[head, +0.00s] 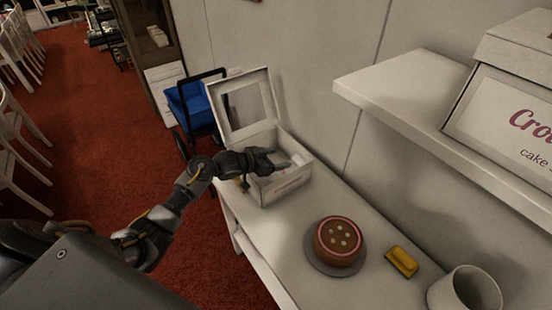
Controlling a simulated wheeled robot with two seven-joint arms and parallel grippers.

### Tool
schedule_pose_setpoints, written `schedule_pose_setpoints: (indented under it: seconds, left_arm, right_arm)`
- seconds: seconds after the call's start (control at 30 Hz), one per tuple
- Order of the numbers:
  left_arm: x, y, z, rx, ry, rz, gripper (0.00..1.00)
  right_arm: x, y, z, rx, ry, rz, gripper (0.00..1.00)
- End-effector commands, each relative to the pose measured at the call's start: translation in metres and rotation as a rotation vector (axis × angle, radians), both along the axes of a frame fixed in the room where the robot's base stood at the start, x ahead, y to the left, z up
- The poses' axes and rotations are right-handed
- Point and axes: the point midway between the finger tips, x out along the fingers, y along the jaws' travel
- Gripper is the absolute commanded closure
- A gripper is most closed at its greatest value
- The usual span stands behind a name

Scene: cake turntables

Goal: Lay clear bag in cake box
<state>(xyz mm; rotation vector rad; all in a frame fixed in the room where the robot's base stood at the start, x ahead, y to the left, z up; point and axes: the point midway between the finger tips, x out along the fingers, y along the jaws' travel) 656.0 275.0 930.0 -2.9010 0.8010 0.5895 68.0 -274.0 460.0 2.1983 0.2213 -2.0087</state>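The white cake box (291,187) stands at the far left end of the white counter, with its windowed lid (240,101) raised at the back. My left gripper (277,160) reaches over the box's near left wall, and its tip is at or just inside the opening. A pale greyish patch in the box beside the gripper may be the clear bag, but it is too small to tell. The gripper's fingers are too dark and small to show whether they are open or shut. My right gripper is not in view.
A chocolate cake (338,241) sits on a grey turntable (331,268) mid-counter. A yellow object (402,261) and a white cup (465,292) are to its right. A shelf (430,120) overhangs at right. A blue cart (194,103) stands beyond the box.

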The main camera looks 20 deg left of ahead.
Motion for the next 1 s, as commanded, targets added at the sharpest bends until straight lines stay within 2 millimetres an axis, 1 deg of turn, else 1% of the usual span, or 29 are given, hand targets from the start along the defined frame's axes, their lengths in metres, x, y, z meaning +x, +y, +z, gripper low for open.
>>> schedule_pose_setpoints:
  seconds: [0.27, 0.37, 0.47, 0.8, 0.9, 1.0]
  left_arm:
    - [0.0, 0.0, 0.001, 0.0, 0.0, 0.0, 0.26]
    - [0.0, 0.0, 0.006, 0.0, -0.001, 0.0, 0.26]
    - [-0.01, 0.007, 0.008, 0.001, -0.001, 0.001, 0.26]
    - [-0.066, 0.041, 0.034, 0.004, -0.001, -0.001, 0.26]
    - [-0.079, 0.048, 0.04, 0.003, 0.0, -0.001, 0.26]
    - [-0.088, 0.054, 0.045, 0.002, -0.001, 0.0, 0.26]
  right_arm:
    - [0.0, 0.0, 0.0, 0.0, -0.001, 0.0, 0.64]
    - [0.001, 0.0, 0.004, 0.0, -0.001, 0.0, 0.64]
    - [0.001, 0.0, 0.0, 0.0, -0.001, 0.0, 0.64]
    - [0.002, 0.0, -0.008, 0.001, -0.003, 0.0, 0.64]
    - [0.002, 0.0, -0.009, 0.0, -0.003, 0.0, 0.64]
    - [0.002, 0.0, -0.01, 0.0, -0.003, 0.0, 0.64]
